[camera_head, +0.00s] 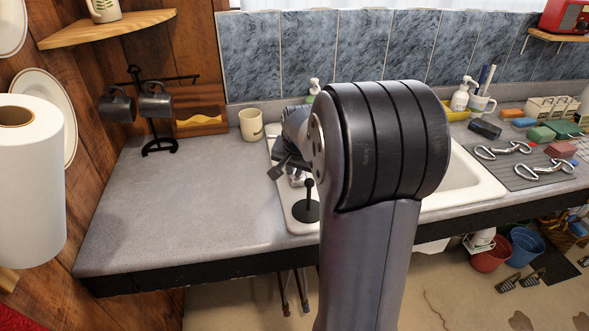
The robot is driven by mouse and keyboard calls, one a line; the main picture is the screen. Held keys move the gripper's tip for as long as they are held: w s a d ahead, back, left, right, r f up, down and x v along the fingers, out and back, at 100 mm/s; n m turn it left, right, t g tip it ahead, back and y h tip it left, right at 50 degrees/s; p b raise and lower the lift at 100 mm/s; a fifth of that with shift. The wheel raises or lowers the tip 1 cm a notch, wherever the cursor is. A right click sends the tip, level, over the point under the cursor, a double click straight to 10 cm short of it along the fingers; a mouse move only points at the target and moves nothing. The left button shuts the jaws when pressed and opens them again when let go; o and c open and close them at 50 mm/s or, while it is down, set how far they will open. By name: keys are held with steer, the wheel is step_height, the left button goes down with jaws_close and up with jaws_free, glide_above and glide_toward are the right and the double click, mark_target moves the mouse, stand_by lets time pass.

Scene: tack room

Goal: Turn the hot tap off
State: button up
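The white sink (470,178) is set in the grey counter, with much of it hidden behind my arm. I cannot make out the hot tap; a small shiny metal piece (297,178) shows just below my gripper, but I cannot tell what it is. My gripper (279,168) is at the sink's left end, pointing down and to the left. It is small and partly covered by my arm, so I cannot see whether its fingers are apart or touch anything.
A black plunger-like item (307,205) stands at the sink's left front. A cream mug (251,125) is behind my gripper. A black mug stand (158,125) is at the left. Soap and a rack with bits (538,165) are at the right.

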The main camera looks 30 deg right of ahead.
jaws_close()
steer(key=shift+w+a, duration=0.1)
steer(key=shift+w+a+m+h+b, duration=0.3)
steer(key=shift+m, duration=0.5)
steer(key=w+m+g+h+b, duration=0.1)
steer(key=m, duration=0.1)
steer(key=w+a+m+b, duration=0.1)
steer(key=m, duration=0.2)
steer(key=shift+w+a+f+g+h, duration=0.1)
steer(key=shift+w+a+g+h, duration=0.05)
steer(key=shift+g+h, duration=0.25)
steer(key=w+m, duration=0.1)
steer(key=m+g, duration=0.1)
steer(key=m, duration=0.1)
steer(key=shift+w+a+h+b, duration=0.15)
steer(key=shift+w+h+b, duration=0.15)
steer(key=shift+w+b, duration=0.1)
steer(key=shift+w+m+g, duration=0.35)
steer(key=shift+m, duration=0.45)
steer(key=shift+w+m+g, duration=0.3)
steer(key=shift+m+g, duration=0.05)
steer(key=shift+m, duration=0.45)
